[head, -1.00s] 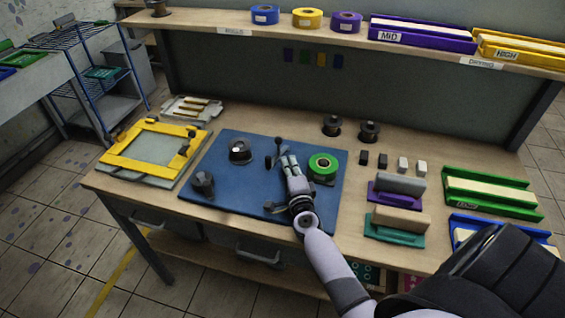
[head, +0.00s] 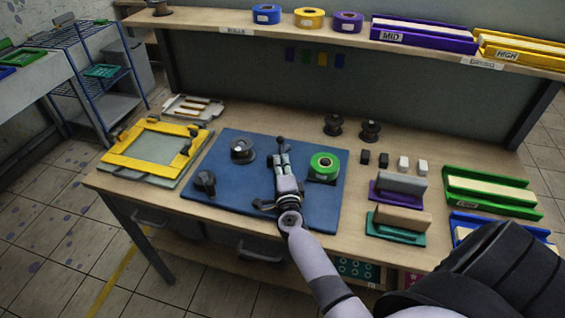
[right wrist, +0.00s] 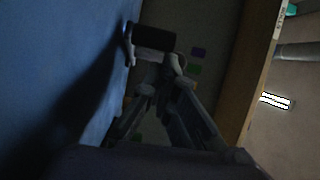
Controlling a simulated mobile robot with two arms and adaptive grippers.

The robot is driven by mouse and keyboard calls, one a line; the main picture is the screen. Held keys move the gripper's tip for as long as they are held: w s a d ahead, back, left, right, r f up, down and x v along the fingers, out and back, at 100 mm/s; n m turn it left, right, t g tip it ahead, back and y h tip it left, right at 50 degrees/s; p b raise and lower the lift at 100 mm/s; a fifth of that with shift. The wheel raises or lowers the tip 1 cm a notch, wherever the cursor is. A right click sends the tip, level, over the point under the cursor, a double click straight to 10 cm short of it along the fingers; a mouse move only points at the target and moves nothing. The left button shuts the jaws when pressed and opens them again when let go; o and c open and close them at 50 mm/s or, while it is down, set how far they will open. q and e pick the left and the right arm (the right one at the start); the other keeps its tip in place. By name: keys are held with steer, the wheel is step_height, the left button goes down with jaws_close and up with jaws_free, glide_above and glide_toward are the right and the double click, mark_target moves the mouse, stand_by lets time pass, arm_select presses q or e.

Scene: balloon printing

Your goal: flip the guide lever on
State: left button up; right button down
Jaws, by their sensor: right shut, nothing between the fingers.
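A guide lever with a dark knob (head: 280,141) stands on the blue board (head: 228,200), near the board's middle back. My right gripper (head: 280,158) is shut and empty, low over the board, with its fingertips right at the lever on its near side. In the right wrist view, a dark cylindrical piece (right wrist: 154,37) shows just beyond the fingertips of the same gripper (right wrist: 154,62). I cannot tell whether they touch. The lever's base is hidden behind the fingers. My left gripper is not in view.
A green roll (head: 323,166) sits just right of the gripper. A round dark knob (head: 242,150) and another dark knob (head: 204,183) stand to the left on the board. A yellow frame (head: 154,152) lies farther left. Handled blocks (head: 398,220) stand to the right.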

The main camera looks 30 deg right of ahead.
mark_target(269, 160)
steer(key=shift+w+a+m+h, duration=0.2)
steer(key=shift+m+h, duration=0.1)
steer(key=shift+w+a, duration=0.55)
steer(key=shift+w, duration=0.15)
steer(key=shift+w+a, duration=0.4)
steer(key=shift+w, duration=0.15)
steer(key=shift+w+a, duration=0.2)
steer(key=shift+w, duration=0.3)
steer(key=shift+w+a, duration=0.15)
steer(key=shift+w, duration=0.3)
